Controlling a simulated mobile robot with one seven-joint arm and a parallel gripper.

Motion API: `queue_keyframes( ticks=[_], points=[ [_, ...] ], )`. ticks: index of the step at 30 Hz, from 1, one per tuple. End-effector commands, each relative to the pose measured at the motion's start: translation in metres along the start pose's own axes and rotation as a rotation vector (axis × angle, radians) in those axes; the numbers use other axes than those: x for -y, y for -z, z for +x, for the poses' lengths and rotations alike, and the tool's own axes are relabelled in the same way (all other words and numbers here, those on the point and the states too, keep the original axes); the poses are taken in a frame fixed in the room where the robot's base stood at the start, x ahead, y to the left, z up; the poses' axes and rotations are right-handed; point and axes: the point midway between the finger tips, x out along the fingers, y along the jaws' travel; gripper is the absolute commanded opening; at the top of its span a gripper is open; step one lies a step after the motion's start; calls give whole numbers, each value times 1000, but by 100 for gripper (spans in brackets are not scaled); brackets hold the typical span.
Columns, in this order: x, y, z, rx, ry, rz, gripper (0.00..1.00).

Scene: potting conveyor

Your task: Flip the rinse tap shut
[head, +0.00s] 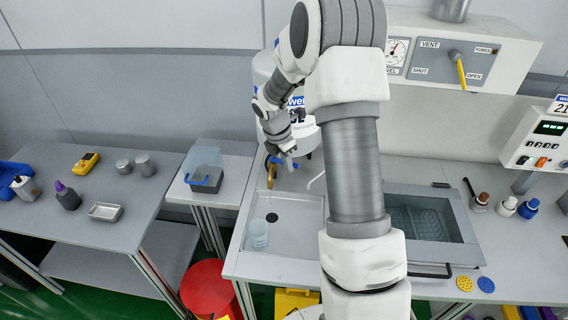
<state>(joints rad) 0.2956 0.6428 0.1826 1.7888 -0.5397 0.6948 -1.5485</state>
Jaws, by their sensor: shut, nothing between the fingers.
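The rinse tap (271,177) is a small brass-coloured fitting at the foot of the white tank, above the back left of the sink (296,248). A bit of blue shows at its top, beside my gripper. My gripper (289,164) is shut and empty, pointing down just right of the tap. The fingers are small here, and I cannot tell whether they touch the tap. The lever's position is partly hidden by my gripper, and I cannot see whether water runs.
A pale blue cup (259,234) stands in the sink. The white tank (264,70) rises behind my gripper. A grey bin with a blue handle (206,180) stands left of the sink. A vent panel with a yellow lever (461,72) is at upper right.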

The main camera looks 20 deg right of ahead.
Motion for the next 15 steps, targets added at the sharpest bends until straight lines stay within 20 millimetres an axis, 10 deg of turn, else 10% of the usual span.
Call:
queue_keyframes(
  ticks=[15],
  points=[
    [-4,-15,4,0,1,2,0]
  ],
)
